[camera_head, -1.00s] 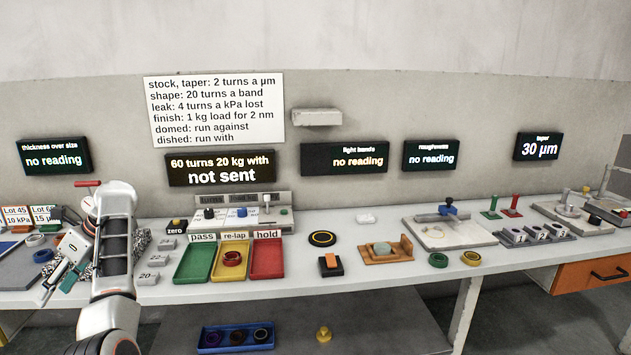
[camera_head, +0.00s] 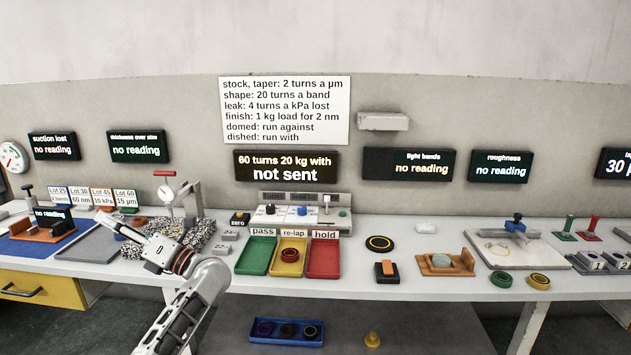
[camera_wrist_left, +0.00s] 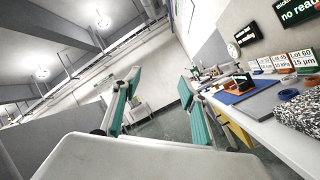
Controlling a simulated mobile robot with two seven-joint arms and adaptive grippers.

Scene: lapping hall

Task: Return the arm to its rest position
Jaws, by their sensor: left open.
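My left gripper (camera_head: 122,232) is over the left part of the long bench, pointing to the left in the head view, with its arm coming up from below. In the left wrist view its two teal-padded fingers (camera_wrist_left: 160,104) stand wide apart with nothing between them. The fingers are tilted toward the hall and ceiling, with the bench to their right. My right gripper is in neither view.
The bench (camera_head: 340,285) holds green, yellow and red trays (camera_head: 323,258). Near my left arm are a dial gauge stand (camera_head: 190,195), speckled blocks (camera_head: 160,228), a blue mat (camera_head: 28,245) and lot cards (camera_head: 101,198). A blue tray (camera_head: 270,342) sits below. The hall floor (camera_wrist_left: 168,125) is open.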

